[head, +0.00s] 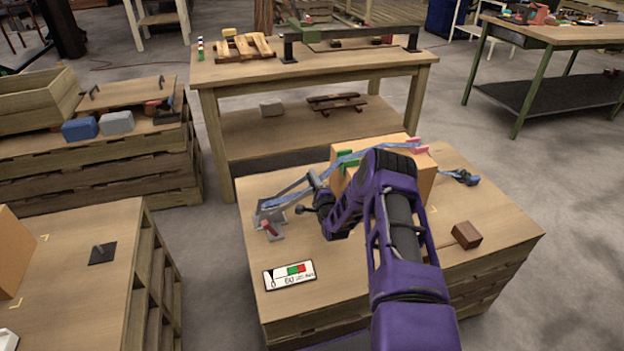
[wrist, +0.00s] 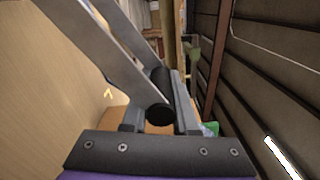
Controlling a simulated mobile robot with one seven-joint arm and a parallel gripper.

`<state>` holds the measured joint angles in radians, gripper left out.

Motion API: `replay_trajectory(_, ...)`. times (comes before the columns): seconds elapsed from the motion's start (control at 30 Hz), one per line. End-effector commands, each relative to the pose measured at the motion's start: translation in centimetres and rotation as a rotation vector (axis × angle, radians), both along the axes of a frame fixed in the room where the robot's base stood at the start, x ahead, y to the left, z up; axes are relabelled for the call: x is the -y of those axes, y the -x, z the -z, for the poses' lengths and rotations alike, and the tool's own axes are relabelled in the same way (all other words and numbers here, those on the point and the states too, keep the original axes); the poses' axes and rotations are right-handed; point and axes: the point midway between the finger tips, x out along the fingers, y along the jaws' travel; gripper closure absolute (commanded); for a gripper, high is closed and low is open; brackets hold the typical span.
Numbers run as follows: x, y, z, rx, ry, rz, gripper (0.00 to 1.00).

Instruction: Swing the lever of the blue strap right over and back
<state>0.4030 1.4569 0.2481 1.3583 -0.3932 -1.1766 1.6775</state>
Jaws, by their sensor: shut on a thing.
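The blue strap (head: 375,151) runs over the cardboard box (head: 426,182) on the low wooden crate table. Its grey metal ratchet (head: 267,216) is at the table's left side, with a small red part on it. The lever (head: 291,191) slopes up from the ratchet toward my gripper. In the wrist view the lever (wrist: 92,52) shows as two grey side plates joined by a black round grip bar (wrist: 160,108). My gripper (head: 315,200) is shut on that bar; the fingers (wrist: 160,118) show on either side of it. My arm hides part of the box.
A card with green and red patches (head: 290,275) lies at the table's front left. A brown wooden block with a handle (head: 466,235) lies to the right. Green (head: 346,159) and pink (head: 416,145) pieces sit under the strap on the box. A workbench (head: 225,75) stands behind.

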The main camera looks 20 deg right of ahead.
Motion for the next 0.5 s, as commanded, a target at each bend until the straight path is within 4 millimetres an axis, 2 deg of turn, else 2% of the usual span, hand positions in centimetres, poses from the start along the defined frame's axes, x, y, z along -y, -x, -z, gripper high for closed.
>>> replay_trajectory(0.03, -0.75, 0.04, 0.26, -0.005, -0.004, -0.012, 1.00)
replay_trajectory(0.13, -0.79, 0.04, 0.27, -0.005, -0.004, -0.012, 1.00)
replay_trajectory(0.17, -0.81, 0.05, 0.28, -0.005, -0.004, -0.012, 0.67)
replay_trajectory(0.3, -0.61, 0.05, 0.23, -0.004, -0.002, -0.010, 0.43)
replay_trajectory(0.5, -0.37, 0.03, 0.14, -0.003, -0.001, -0.006, 0.43)
